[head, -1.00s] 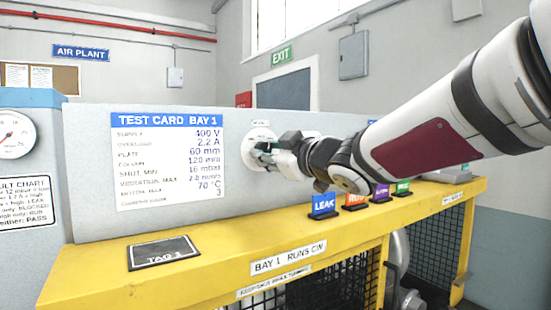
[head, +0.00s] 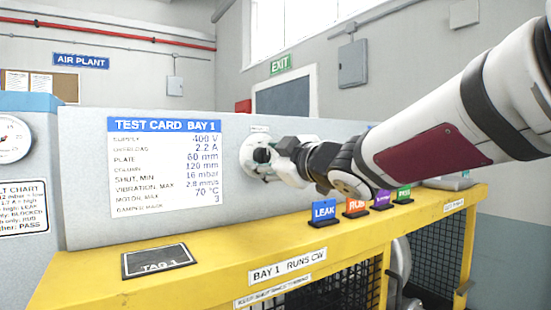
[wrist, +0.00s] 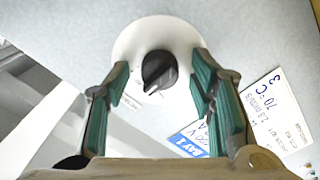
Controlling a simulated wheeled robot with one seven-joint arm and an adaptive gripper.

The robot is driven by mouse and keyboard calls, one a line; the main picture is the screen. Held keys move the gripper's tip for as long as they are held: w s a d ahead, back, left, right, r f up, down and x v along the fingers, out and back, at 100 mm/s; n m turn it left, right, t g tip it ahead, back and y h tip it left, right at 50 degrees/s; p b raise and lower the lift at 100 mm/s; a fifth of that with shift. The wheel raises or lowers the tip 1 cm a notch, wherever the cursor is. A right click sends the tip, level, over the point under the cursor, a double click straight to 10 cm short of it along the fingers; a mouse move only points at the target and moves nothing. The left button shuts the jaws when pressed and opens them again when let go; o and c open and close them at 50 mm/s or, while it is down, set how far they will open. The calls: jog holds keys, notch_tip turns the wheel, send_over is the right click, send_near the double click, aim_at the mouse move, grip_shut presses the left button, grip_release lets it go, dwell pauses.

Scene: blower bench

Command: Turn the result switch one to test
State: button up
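The switch is a black knob (wrist: 159,70) on a round white plate (wrist: 135,38), set in the grey panel right of the test card. In the head view the knob (head: 261,155) shows just left of my gripper's tips. My gripper (wrist: 161,64) is open, with one teal-lined finger on each side of the knob in the wrist view. Neither finger visibly touches it, and I cannot tell whether the tips reach past it. The knob's ridge slants in the wrist view. The small lettering on the plate is too blurred to read.
The test card (head: 165,165) is on the panel. Small LEAK (head: 324,210), RUB (head: 356,206) and PASS (head: 403,193) signs stand on the yellow bench (head: 215,268) below my arm. A dark tag plate (head: 158,261) lies at the left. A gauge (head: 10,138) is at far left.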

jog(key=shift+d, duration=0.1)
jog(key=v, duration=1.2)
jog(key=s+d+f+m+g+h, duration=0.1)
jog(key=s+d+f+m+h, duration=0.1)
jog(key=d+f+m+h, duration=0.4)
jog(key=s+d+f+m+h, duration=0.2)
jog(key=d+m+h, duration=0.2)
jog(key=d, duration=0.5)
jog(key=s+f+m+g, duration=0.5)
jog(key=s+f+g, duration=0.3)
jog(key=s+f, duration=0.8)
jog(key=s, duration=0.3)
jog(key=shift+m, duration=0.4)
jog(key=shift+w, duration=0.1)
